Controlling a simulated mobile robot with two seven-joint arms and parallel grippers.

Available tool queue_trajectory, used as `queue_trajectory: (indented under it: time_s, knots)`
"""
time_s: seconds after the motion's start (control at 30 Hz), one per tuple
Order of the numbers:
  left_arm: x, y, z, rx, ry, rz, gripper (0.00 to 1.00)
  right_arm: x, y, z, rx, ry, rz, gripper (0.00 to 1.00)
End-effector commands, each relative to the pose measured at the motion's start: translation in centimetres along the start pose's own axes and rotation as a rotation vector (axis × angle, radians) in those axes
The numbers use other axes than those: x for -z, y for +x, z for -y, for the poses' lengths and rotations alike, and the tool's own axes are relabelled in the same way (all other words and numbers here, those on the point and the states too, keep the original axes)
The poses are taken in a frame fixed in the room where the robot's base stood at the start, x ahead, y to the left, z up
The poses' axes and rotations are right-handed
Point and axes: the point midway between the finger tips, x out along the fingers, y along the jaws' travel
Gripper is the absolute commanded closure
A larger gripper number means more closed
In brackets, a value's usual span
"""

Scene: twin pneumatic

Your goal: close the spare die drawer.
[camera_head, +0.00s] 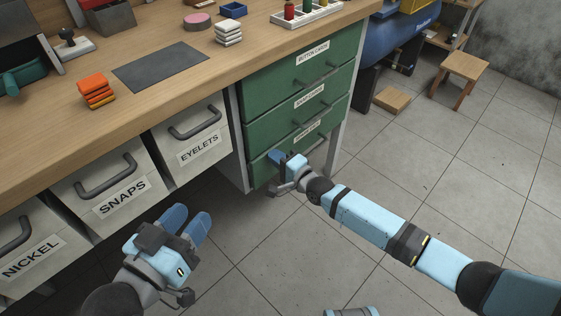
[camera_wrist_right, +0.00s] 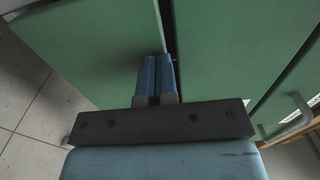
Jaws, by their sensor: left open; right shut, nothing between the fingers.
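A green drawer cabinet (camera_head: 290,80) stands under the bench, with labelled drawers stacked one above another. The top label reads BUTTON CARDS; the middle label (camera_head: 309,95) and the lower label (camera_head: 307,131) are too small to read surely, so I cannot tell which is the spare die drawer. My right gripper (camera_head: 276,157) is shut and empty at the low green front. In the right wrist view its fingers (camera_wrist_right: 157,78) point at the green panels (camera_wrist_right: 85,45), beside a dark gap; contact is unclear. My left gripper (camera_head: 190,222) is open and empty, in front of the bins.
Bins labelled NICKEL, SNAPS (camera_head: 122,198) and EYELETS (camera_head: 198,152) sit under the wooden bench (camera_head: 160,110). A stool (camera_head: 462,72), a flat box (camera_head: 391,99) and a blue tank (camera_head: 385,45) stand at the right.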

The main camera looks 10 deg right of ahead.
Motion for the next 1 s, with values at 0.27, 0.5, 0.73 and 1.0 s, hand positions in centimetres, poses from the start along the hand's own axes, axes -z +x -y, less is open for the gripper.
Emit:
queue_trajectory:
  time_s: [0.27,0.5,0.73,1.0]
  knots:
    - [0.0,-0.1,0.0,0.001,0.004,-0.001,0.57,0.0,0.3,0.1,0.000,0.000,0.000,1.00]
    - [-0.3,-0.1,0.0,0.002,0.001,0.003,0.57,0.1,0.5,0.3,0.004,-0.001,-0.001,1.00]
    - [-0.3,0.0,0.1,0.002,0.000,0.007,0.57,0.0,0.4,0.4,0.005,0.000,-0.001,1.00]
    - [0.3,-0.2,-0.2,0.002,-0.026,0.013,0.57,-0.9,-0.6,0.4,0.002,0.000,-0.002,1.00]
